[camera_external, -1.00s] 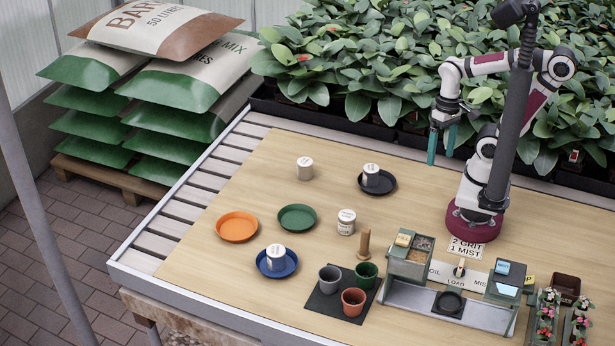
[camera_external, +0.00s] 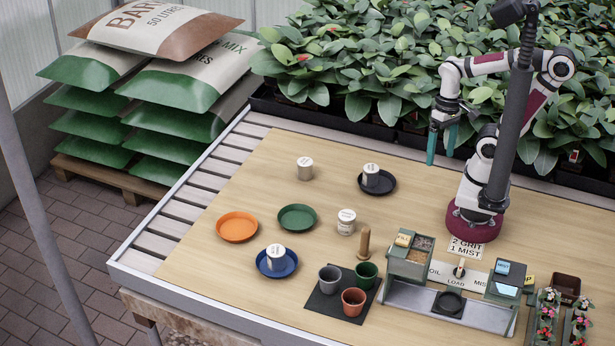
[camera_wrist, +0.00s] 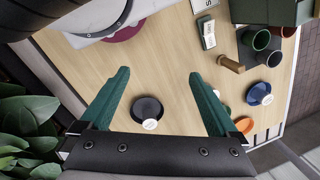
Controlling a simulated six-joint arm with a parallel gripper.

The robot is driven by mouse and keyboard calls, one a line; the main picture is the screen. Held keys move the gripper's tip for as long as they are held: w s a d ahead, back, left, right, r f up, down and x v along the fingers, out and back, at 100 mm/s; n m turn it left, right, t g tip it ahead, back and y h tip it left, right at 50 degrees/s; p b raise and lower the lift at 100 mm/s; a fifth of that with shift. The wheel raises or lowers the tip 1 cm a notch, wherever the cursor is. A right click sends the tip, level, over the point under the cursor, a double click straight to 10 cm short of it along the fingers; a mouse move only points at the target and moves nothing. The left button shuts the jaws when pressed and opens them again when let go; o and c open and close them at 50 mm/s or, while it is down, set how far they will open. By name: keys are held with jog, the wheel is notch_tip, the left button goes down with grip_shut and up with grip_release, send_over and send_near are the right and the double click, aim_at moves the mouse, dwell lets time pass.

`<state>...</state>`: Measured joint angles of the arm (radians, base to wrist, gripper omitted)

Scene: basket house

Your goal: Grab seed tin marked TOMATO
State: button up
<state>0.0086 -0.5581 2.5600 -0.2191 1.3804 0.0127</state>
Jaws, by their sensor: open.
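Several white-lidded tins stand on the wooden table; their labels are too small to read, so I cannot tell which is TOMATO. One tin (camera_external: 305,169) stands bare at the back. Another tin (camera_external: 371,176) is on a black dish (camera_external: 386,188). A third tin (camera_external: 346,222) stands near the middle, and another tin (camera_external: 276,256) is on a blue dish (camera_external: 263,270). My gripper (camera_external: 441,159) is open and empty, raised to the right of the black dish. In the wrist view my gripper (camera_wrist: 158,75) points toward the table, the black dish (camera_wrist: 146,106) showing between its fingers.
An orange dish (camera_external: 237,227) and green dish (camera_external: 297,217) are empty. A wooden peg (camera_external: 364,245), several small pots on a dark mat (camera_external: 325,307), and a dispenser station (camera_external: 410,262) stand in front. Leafy plants (camera_external: 400,60) line the back edge. Table between gripper and black dish is clear.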

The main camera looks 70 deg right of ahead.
jog(key=w+d+n+g+h, duration=0.2)
jog(key=w+d+n+h, duration=0.2)
jog(key=w+d+n, duration=0.1)
jog(key=n+t+h, duration=0.9)
jog(key=n+t, duration=0.1)
jog(key=n, duration=1.6)
send_near(302, 163)
jog(key=x, duration=1)
jog(key=s+f+x, duration=0.1)
jog(key=x, duration=0.3)
jog(key=shift+w+d+f, duration=0.2)
jog(key=shift+d+f, duration=0.05)
jog(key=shift+d, duration=0.15)
jog(key=c, duration=1.5)
jog(key=shift+o, duration=0.2)
jog(key=shift+r, duration=0.1)
